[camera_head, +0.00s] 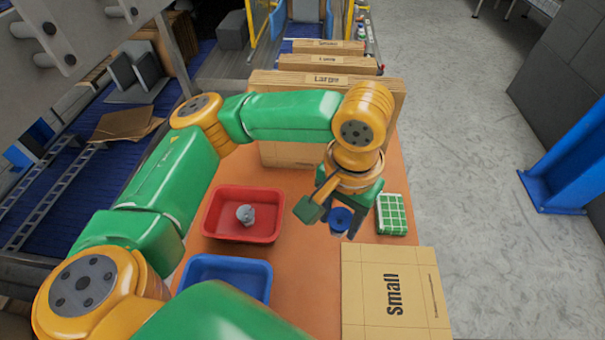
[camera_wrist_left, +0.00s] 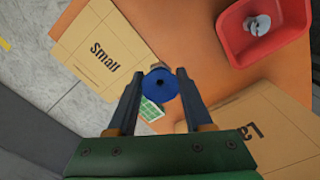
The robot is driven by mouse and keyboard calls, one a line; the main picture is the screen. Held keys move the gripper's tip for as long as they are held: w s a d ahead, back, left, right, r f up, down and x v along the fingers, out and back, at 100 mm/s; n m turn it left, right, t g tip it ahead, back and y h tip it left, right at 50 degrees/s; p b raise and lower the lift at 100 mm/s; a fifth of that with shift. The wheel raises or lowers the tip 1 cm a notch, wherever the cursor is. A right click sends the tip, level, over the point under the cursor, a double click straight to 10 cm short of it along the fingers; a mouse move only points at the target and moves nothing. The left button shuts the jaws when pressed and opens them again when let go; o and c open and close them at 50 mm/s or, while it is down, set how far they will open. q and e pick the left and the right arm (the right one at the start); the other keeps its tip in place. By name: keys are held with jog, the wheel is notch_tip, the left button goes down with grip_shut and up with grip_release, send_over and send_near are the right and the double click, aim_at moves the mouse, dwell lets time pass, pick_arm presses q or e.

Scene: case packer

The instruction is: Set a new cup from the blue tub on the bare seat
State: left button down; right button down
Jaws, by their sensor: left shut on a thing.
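My left gripper (camera_head: 333,217) is shut on a blue cup (camera_head: 341,219), held over the right part of the orange table. In the left wrist view the cup (camera_wrist_left: 160,86) shows as a round blue disc with a dark centre hole between the two fingers. A small pale piece shows just beyond its rim. The blue tub (camera_head: 227,262) stands at the front left of the table, and no cup shows in its visible part. The red tub (camera_head: 242,190) behind it holds a grey cup-like piece (camera_head: 245,215). I cannot make out the bare seat. My right gripper is out of view.
A green-and-white gridded block (camera_head: 391,214) lies just right of the gripper. A flat carton marked Small (camera_head: 392,292) lies at the front right. Upright cartons, the nearest marked Large (camera_head: 326,79), stand behind. A blue post (camera_head: 570,165) stands far right.

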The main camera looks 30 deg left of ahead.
pick_arm(q)
jog(key=s+a+f+m+b, duration=0.15)
jog(key=a+m, duration=0.25)
jog(key=a, duration=0.5)
jog(key=s+a+f+m+b, duration=0.15)
jog(key=a+m, duration=0.35)
jog(key=a, duration=0.5)
jog(key=w+d+f, duration=0.2)
jog(key=w+f, duration=0.1)
jog(key=w, duration=0.1)
jog(key=w+d+f, duration=0.2)
jog(key=w+f, duration=0.2)
jog(key=w+d+f, duration=0.3)
jog(key=w, duration=0.1)
jog(key=shift+w+f, duration=0.2)
jog(key=shift+w, duration=0.2)
jog(key=shift+a+f, duration=0.1)
jog(key=shift+f, duration=1.45)
jog(key=shift+f, duration=0.1)
jog(key=shift+c, duration=1.5)
grip_release()
